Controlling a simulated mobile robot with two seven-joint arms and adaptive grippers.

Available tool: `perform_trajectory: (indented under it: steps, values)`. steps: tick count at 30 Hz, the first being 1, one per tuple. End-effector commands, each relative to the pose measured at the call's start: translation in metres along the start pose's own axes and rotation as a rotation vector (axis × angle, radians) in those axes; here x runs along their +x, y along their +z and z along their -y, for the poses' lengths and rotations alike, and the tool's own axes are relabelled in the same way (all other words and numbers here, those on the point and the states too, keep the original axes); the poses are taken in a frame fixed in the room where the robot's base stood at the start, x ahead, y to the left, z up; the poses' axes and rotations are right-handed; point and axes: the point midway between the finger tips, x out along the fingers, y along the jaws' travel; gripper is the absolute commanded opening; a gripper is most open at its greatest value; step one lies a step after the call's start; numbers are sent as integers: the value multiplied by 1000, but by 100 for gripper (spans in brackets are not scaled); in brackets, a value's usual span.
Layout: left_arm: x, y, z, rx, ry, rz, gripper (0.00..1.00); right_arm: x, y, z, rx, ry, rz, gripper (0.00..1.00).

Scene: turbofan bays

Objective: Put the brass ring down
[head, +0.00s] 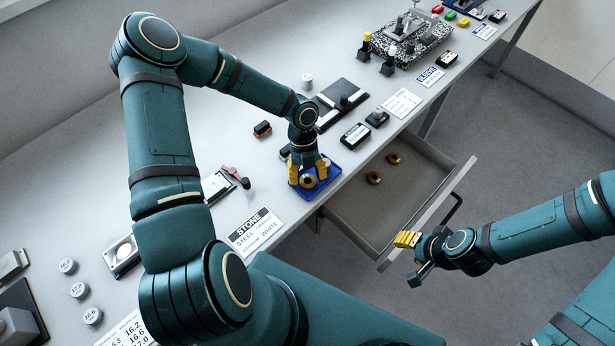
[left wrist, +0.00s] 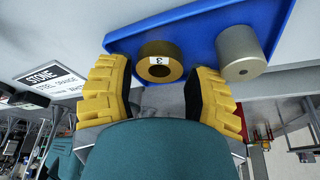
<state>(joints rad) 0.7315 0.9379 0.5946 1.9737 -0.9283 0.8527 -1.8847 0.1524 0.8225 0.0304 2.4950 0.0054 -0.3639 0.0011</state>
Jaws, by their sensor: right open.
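A brass ring (head: 308,181) with a white label marked 3 is at the blue tray (head: 332,172) near the table's front edge. In the left wrist view the ring (left wrist: 155,72) appears against the tray (left wrist: 195,30), beside a grey cylinder (left wrist: 240,52). My left gripper (head: 308,175) is over the tray, its yellow fingers on either side of the ring. In the left wrist view these fingers (left wrist: 158,88) are apart, with a visible gap, and do not visibly clamp the ring. My right gripper (head: 411,259) is open and empty, right of the drawer.
An open drawer (head: 385,215) below the table edge holds two brass rings (head: 374,178) (head: 393,159). A STONE sign (head: 255,232) lies left of the tray. Black devices (head: 355,135) and a card (head: 402,103) lie along the edge to the right.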

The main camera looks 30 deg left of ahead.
Motion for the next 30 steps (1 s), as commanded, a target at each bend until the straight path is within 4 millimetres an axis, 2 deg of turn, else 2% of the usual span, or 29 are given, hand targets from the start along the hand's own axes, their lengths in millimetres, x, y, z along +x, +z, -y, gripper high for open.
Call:
perform_trajectory:
  steps: [12,18,23,26,30]
  values:
    - [-83,1,0,-3,-1,4,52,-4,0,1,0,-1,1,47]
    - [-106,0,0,-1,0,1,52,-5,0,2,0,-1,1,47]
    - [-104,-6,6,-50,-17,-10,52,-5,0,2,0,-1,1,47]
    - [-87,-22,21,-189,-61,-38,52,-5,0,2,0,-1,1,47]
    - [-51,-55,47,-542,-146,-111,52,-5,0,2,0,-1,1,47]
